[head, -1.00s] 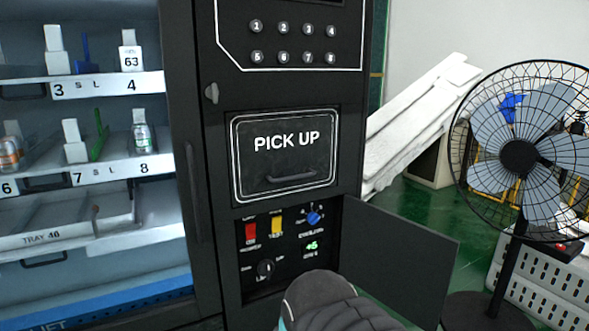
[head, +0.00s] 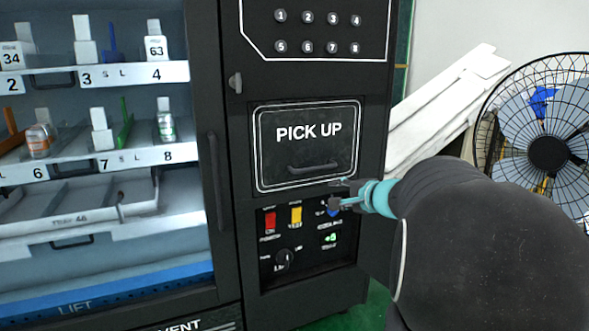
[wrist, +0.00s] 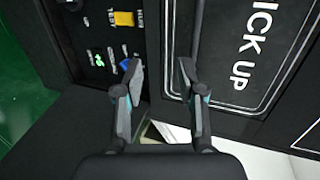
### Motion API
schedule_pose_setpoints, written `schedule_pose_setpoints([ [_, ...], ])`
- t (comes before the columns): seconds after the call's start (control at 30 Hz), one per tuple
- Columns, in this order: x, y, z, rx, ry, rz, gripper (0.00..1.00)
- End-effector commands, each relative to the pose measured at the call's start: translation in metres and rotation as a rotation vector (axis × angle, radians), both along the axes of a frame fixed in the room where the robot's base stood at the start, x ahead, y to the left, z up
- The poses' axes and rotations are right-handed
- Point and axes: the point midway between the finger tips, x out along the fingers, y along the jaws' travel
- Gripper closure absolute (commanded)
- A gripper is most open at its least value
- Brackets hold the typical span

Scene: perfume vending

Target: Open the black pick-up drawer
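The black pick-up drawer (head: 285,155) is a panel with a white outline and the words PICK UP, and it sits shut in the black machine in the head view. Its dark bar handle (head: 313,168) runs across its lower part. My gripper (head: 341,192) is just below and right of the handle, by the drawer's lower right corner. In the wrist view my gripper (wrist: 160,78) is open and empty, its fingers apart. The drawer (wrist: 245,95) lies to the right there, with the handle (wrist: 197,25) ahead of the right finger. I cannot tell if they touch.
A control panel with a red switch (head: 270,222), yellow switch (head: 295,217), blue knob (wrist: 126,65) and black dial (head: 284,259) lies under the drawer. Glass-fronted shelves with bottles stand left. A fan (head: 548,152) and white boards (head: 445,105) stand right.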

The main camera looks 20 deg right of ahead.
Motion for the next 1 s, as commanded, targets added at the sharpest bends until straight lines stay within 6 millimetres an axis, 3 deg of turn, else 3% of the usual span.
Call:
schedule_pose_setpoints([
  [0.1, 0.009, -0.013, 0.03, 0.021, -0.094, -0.06, 0.61],
  [0.23, 0.012, -0.02, 0.041, 0.026, -0.139, -0.094, 0.61],
  [0.47, 0.026, -0.021, 0.037, -0.001, -0.135, -0.089, 0.61],
  [1.0, 0.12, -0.021, 0.018, -0.001, -0.134, -0.087, 0.61],
])
